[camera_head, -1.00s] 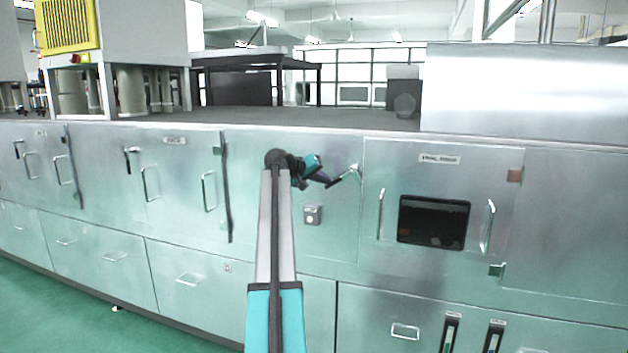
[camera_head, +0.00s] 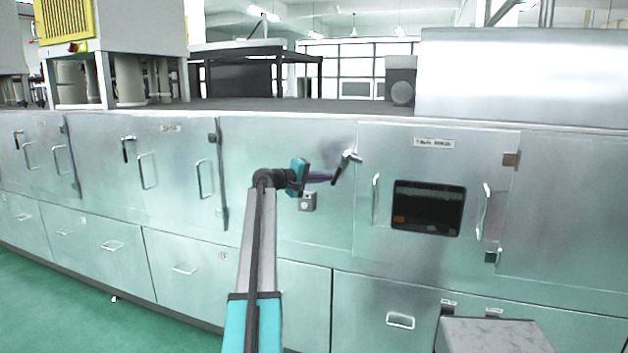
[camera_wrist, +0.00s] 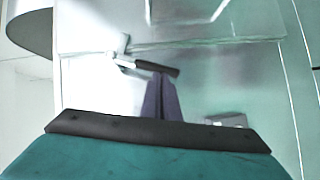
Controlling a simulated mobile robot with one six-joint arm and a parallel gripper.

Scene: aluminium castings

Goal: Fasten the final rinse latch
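The final rinse door (camera_head: 400,255) is flush with the cabinet front at right in the head view, with a dark window and a label above. Its latch (camera_head: 346,165) is at the door's upper left edge, with a black handle slanting down and left. The handle also shows in the wrist view (camera_wrist: 157,68). My gripper (camera_head: 331,179) reaches in from the left. Its purple fingers (camera_wrist: 160,98) lie close together, side by side, with their tips at the black handle. They seem to touch it; I see no clear grasp around it.
A small grey box with a round button (camera_head: 308,202) is on the panel below my gripper. A bar handle (camera_head: 375,200) stands right of the latch. A grey speckled block (camera_head: 492,337) rises at the bottom right. Green floor (camera_head: 60,310) is free at lower left.

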